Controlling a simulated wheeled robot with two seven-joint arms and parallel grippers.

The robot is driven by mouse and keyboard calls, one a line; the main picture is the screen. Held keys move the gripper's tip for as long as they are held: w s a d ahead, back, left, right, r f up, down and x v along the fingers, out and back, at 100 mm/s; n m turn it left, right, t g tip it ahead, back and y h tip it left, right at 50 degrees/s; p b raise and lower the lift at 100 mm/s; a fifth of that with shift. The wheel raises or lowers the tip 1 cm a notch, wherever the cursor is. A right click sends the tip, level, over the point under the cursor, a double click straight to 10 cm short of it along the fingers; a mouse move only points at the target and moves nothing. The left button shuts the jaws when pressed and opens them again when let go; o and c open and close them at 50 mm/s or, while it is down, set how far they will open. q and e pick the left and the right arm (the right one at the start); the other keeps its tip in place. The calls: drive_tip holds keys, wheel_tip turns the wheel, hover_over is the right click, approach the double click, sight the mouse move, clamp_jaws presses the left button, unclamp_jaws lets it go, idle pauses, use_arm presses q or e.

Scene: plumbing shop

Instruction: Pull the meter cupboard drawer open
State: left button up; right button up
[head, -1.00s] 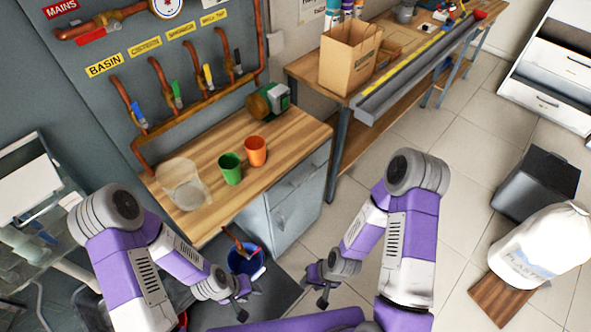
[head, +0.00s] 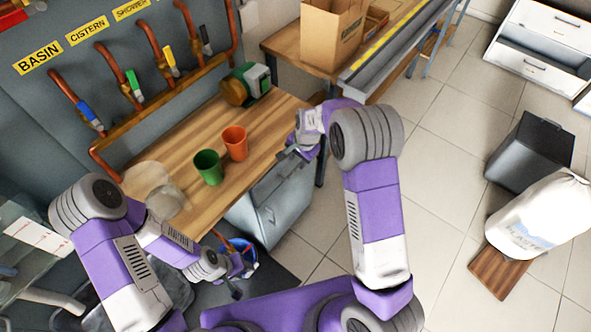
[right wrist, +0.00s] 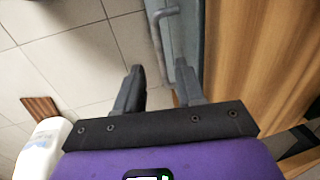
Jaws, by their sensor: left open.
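The blue-grey meter cupboard (head: 275,205) stands under a wooden worktop. Its drawer front is at the top, just below the worktop edge, and is largely hidden by my right gripper (head: 293,152) in the head view. In the right wrist view the cupboard front (right wrist: 188,35) runs along the top, with a grey bar handle (right wrist: 160,20) ahead of the fingers. My right gripper (right wrist: 158,88) is open there, its fingers apart with nothing between them, and short of that handle. My left gripper (head: 238,275) is open and empty, low by the blue bucket (head: 240,250).
A green cup (head: 208,167), an orange cup (head: 235,142) and a clear container (head: 160,190) stand on the worktop (head: 195,125). A bench with a cardboard box (head: 333,30) is behind.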

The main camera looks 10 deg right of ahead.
sight(295, 171)
drive_tip(key=f, duration=0.2)
drive_tip(key=f+b, duration=0.1)
drive_tip(key=f, duration=0.1)
drive_tip(key=w+f, duration=0.1)
drive_tip(key=f, duration=0.2)
drive_tip(key=shift+a+b, duration=0.35)
clamp_jaws()
